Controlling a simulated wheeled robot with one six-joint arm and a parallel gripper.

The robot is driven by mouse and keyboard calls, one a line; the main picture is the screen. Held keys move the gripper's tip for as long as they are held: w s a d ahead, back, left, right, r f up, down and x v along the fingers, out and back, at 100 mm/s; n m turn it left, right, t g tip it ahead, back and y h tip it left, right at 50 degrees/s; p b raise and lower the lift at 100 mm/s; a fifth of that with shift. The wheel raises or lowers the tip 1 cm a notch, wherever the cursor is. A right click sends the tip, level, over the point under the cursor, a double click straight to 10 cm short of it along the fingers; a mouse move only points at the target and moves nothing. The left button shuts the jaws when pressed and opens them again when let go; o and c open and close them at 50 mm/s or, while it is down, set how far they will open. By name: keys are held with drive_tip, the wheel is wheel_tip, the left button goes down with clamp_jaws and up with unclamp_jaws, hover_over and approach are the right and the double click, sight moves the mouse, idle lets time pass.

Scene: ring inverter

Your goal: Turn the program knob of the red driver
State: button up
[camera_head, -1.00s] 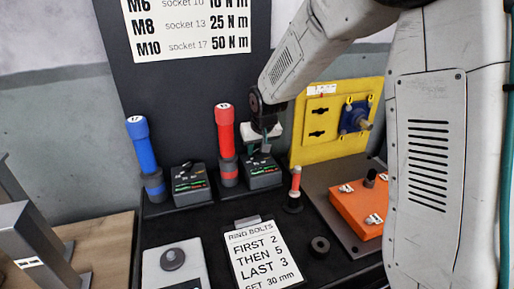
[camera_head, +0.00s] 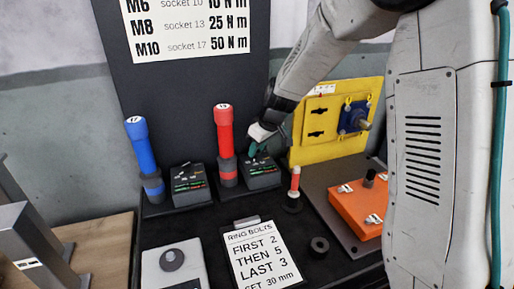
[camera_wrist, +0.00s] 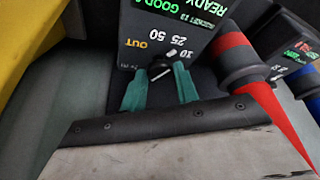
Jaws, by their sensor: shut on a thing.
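The red driver (camera_head: 225,135) stands upright in its holder, and its red and dark body also shows at the right in the wrist view (camera_wrist: 238,60). Its black control box (camera_head: 262,178) is just right of it. In the wrist view the box panel (camera_wrist: 140,22) shows green READY text and a dial marked OUT, 50, 25 and 10. The dark program knob (camera_wrist: 160,68) sits between the green fingers of my gripper (camera_wrist: 159,82), which are shut on it. In the head view my gripper (camera_head: 252,148) is at the top of the box and hides the knob.
A blue driver (camera_head: 142,150) and its control box (camera_head: 190,185) stand to the left. A yellow panel (camera_head: 318,145) is close on the right of my gripper.

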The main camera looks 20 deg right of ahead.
drive_tip(key=shift+d+n+g, duration=0.1)
drive_tip(key=shift+n+g, duration=0.2)
drive_tip(key=shift+n, duration=0.5)
drive_tip(key=o, duration=1)
drive_tip(key=shift+c, duration=0.2)
drive_tip(key=shift+r, duration=0.1)
drive_tip(key=v, duration=0.7)
drive_tip(key=shift+d+r, duration=0.25)
drive_tip(key=shift+d, duration=0.05)
drive_tip(key=shift+s, duration=0.2)
